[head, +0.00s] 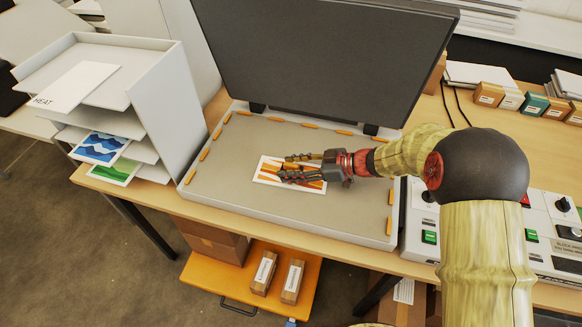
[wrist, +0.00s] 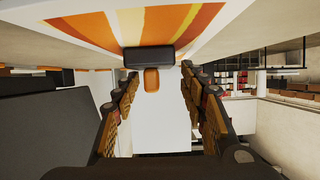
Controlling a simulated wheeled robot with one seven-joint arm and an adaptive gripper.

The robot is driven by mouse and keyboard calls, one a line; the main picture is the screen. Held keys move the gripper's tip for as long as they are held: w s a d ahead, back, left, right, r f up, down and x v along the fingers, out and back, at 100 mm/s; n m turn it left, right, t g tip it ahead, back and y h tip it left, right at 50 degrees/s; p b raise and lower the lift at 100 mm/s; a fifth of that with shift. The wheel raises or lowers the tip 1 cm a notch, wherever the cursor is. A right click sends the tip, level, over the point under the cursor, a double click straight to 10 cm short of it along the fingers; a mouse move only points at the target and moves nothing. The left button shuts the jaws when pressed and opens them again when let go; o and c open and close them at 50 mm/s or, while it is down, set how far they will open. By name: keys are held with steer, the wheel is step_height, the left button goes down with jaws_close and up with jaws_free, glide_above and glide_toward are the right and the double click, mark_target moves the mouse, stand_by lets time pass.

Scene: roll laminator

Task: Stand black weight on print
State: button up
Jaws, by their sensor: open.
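The print (head: 262,177), a white sheet with orange and yellow stripes, lies on the grey bed of the open press (head: 225,165). It also fills the top of the wrist view (wrist: 185,20). A small black block, which looks like the black weight (wrist: 150,57), shows against the print's far edge in the wrist view. In the head view I cannot pick it out from my dark fingers. My gripper (head: 283,167) is low over the print, its fingers pointing left. In the wrist view, my gripper (wrist: 155,95) has its fingers apart, with the block ahead between their lines.
The press's dark raised lid (head: 320,60) stands behind the print. Orange tabs (head: 204,154) line the bed. A white tray rack (head: 165,100) stands at left, a control panel (head: 545,235) at right. Small boxes (head: 535,103) stand at back right. The bed around the print is clear.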

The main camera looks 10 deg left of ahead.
steer(key=shift+r, duration=0.2)
steer(key=p+v, duration=0.1)
steer(key=v, duration=1.1)
steer(key=s+d+r+m+h, duration=0.2)
steer(key=s+r+m+h, duration=0.1)
steer(key=s+r, duration=0.3)
steer(key=s+d+r+m+h, duration=0.2)
steer(key=s+r+m+h, duration=0.1)
steer(key=s, duration=0.5)
steer(key=s+d+r+m+t+h, duration=0.4)
steer(key=s+d+r+m+h, duration=0.2)
steer(key=s+d+m, duration=0.4)
steer(key=shift+s+d+r+m+h, duration=0.2)
steer(key=shift+s+d+m+h, duration=0.1)
steer(key=shift+s+d+h, duration=0.7)
steer(key=shift+w+d+y, duration=0.15)
steer(key=shift+w+y, duration=0.05)
steer(key=shift+y, duration=0.1)
